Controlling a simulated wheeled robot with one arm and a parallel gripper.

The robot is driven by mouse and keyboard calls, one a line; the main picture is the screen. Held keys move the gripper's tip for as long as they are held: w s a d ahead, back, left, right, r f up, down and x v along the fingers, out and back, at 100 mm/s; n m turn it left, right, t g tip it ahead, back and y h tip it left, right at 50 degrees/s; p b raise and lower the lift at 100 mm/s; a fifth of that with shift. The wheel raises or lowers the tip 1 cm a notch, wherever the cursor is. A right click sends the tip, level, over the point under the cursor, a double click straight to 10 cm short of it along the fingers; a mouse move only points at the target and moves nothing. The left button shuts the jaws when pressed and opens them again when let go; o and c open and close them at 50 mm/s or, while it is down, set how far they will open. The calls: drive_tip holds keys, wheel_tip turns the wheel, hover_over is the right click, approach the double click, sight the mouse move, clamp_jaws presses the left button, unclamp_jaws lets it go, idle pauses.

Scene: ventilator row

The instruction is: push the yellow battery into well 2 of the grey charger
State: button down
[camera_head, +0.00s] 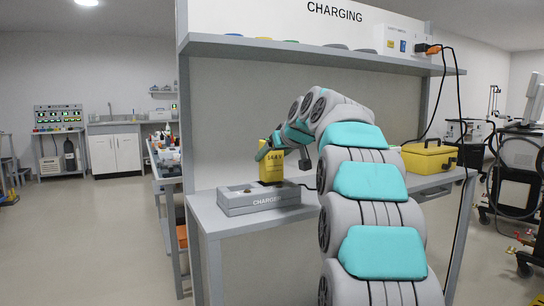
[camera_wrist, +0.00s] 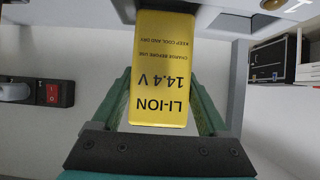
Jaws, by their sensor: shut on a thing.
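In the wrist view the battery (camera_wrist: 162,70) fills the space between my green fingers. The battery's lower end meets the charger's top in the head view. I cannot tell whether it is inside a well or just above one. A small dark opening or knob shows on the charger's left top; well numbers are not readable.
A yellow case (camera_head: 428,160) stands on the bench at right. A shelf (camera_head: 300,49) crosses above my arm, with a cable hanging at its right end. A power strip with a red switch (camera_wrist: 53,94) is at left in the wrist view.

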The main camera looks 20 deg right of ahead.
sight(275, 165)
drive_tip(key=shift+f+b, duration=1.5)
drive_tip(key=shift+f, duration=0.4)
idle(1.1)
unclamp_jaws()
drive_tip(key=v, duration=0.8)
drive_tip(key=shift+b, duration=0.3)
